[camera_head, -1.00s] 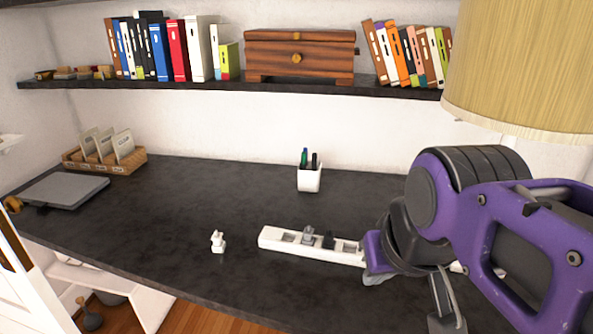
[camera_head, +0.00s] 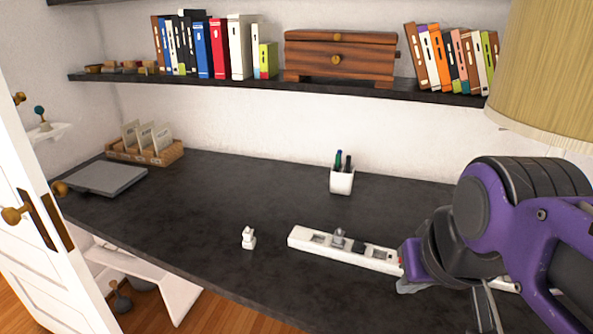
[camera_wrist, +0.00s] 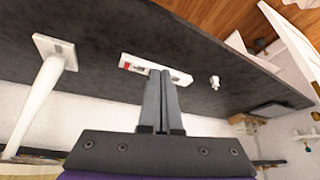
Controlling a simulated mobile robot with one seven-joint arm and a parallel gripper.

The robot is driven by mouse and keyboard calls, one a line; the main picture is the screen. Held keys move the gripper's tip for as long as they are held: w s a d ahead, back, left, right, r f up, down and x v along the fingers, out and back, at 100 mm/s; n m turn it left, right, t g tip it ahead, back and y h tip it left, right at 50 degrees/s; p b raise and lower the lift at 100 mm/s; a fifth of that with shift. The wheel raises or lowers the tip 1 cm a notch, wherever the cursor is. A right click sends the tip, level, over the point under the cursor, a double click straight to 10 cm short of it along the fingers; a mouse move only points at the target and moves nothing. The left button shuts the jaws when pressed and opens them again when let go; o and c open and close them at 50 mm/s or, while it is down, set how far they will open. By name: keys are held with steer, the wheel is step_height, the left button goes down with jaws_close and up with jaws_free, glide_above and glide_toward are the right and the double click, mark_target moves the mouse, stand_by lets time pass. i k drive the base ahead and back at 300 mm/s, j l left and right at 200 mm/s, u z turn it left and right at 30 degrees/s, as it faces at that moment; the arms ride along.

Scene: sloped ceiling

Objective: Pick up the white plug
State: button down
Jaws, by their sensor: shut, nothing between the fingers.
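The white plug (camera_head: 249,237) stands on the dark desk (camera_head: 200,215), left of a white power strip (camera_head: 306,241). In the wrist view the white plug (camera_wrist: 214,82) is small, to the right of my gripper (camera_wrist: 161,74). My gripper is shut and empty, its two fingers pressed together. In the wrist view the fingers overlap part of the power strip (camera_wrist: 136,64). In the head view my purple arm is at the right, and the fingertips are not clearly seen. My gripper is apart from the plug.
A lamp (camera_head: 545,80) is at the right. A shelf (camera_head: 200,83) with books runs above. The desk left of the plug is clear.

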mark_target(250, 241)
steer(key=i+j+z, duration=0.1)
steer(key=j, duration=0.45)
steer(key=i+j+z, duration=0.15)
steer(key=j, duration=0.35)
steer(key=j+z, duration=0.1)
steer(key=j, duration=0.45)
